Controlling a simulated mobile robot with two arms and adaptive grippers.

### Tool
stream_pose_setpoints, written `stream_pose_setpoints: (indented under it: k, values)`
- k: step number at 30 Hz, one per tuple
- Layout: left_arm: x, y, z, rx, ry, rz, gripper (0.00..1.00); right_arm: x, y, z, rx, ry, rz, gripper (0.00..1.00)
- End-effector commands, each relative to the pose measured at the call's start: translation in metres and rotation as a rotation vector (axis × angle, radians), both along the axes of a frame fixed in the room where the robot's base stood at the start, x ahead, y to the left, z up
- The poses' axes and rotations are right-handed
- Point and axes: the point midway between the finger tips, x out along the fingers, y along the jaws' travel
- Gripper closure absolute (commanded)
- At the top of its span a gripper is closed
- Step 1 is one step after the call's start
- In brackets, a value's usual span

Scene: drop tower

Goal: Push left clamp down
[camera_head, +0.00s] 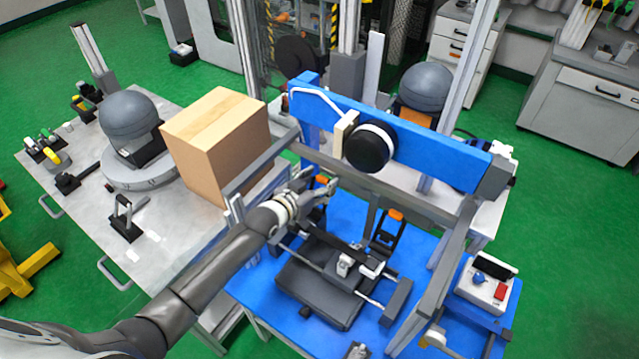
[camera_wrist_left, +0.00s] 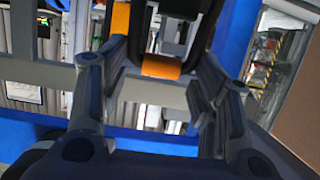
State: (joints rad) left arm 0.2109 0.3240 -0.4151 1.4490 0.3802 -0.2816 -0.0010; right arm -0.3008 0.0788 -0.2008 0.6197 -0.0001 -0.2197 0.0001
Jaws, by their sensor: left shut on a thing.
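The left clamp is a black lever frame with an orange grip (camera_head: 322,180) at the back left of the blue fixture table. My left gripper (camera_head: 318,190) reaches in from the left and is shut on this clamp, partly hiding it. In the left wrist view the orange grip (camera_wrist_left: 161,66) and black frame show between the fingers. The right clamp (camera_head: 388,236) stands upright to the right, with its orange grip on top. My right gripper is not in view.
A blue crossbeam (camera_head: 430,150) with a black round part (camera_head: 367,148) spans above the fixture. A dark plate (camera_head: 318,288) and rods lie in front of the clamps. A cardboard box (camera_head: 215,140) stands left of the tower, and a control box (camera_head: 486,285) sits at the right.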

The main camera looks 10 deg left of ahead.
Motion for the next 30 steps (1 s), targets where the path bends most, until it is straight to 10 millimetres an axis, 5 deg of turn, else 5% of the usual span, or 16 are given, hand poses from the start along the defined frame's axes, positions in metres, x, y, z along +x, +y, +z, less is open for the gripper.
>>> stream_pose_setpoints:
  k: [15, 30]
  values:
    - [-0.037, 0.014, -0.007, -0.123, -0.344, 0.0, 0.86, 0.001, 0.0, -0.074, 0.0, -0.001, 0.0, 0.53]
    - [-0.055, 0.021, -0.007, -0.144, -0.403, 0.0, 0.88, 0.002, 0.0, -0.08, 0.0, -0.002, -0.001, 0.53]
